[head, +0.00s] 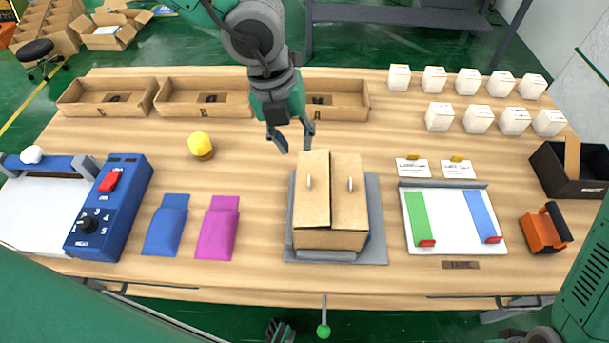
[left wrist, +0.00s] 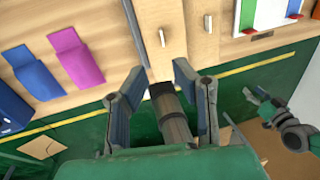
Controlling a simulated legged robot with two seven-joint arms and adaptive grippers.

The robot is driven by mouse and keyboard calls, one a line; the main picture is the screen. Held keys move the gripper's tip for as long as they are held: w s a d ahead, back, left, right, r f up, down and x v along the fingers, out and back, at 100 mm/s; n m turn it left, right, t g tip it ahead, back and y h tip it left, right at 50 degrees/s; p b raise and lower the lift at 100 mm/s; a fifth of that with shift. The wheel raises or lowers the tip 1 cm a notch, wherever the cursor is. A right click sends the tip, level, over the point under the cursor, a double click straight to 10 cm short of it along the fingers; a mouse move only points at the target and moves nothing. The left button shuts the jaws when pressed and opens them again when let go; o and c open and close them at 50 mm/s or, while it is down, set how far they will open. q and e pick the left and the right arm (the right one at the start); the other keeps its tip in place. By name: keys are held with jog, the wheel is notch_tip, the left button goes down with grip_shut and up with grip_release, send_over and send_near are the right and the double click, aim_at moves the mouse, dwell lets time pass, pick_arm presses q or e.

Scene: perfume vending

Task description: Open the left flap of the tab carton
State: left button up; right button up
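The tab carton (head: 330,240) is a brown box on a grey base (head: 375,250) at the middle of the table. Its left flap (head: 312,205) and right flap (head: 349,208) lie over the top with a dark seam between them. Each bears a small pale upright tab; the left tab (head: 309,182) also shows in the left wrist view (left wrist: 162,38). My left gripper (head: 291,140) is open and empty, pointing down near the carton's far edge, apart from the tabs. Its spread fingers frame the left wrist view (left wrist: 165,100). My right gripper (left wrist: 262,104) shows small there; its opening is unclear.
Blue and purple pouches (head: 217,228) lie left of the carton. A white tray (head: 452,220) with green and blue strips lies to its right. A yellow-topped jar (head: 200,145) stands at back left. Open cardboard trays (head: 110,96) line the back; bare wood surrounds the base.

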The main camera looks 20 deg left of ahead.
aim_at(309, 179)
pick_arm(q)
jog(key=x, duration=1.1)
jog(key=shift+w+d+f+b, duration=0.1)
jog(key=shift+d+f+b, duration=0.05)
jog(key=shift+d+b, duration=0.2)
jog(key=shift+a+f, duration=0.15)
jog(key=shift+a, duration=0.15)
jog(key=shift+a, duration=0.1)
grip_shut()
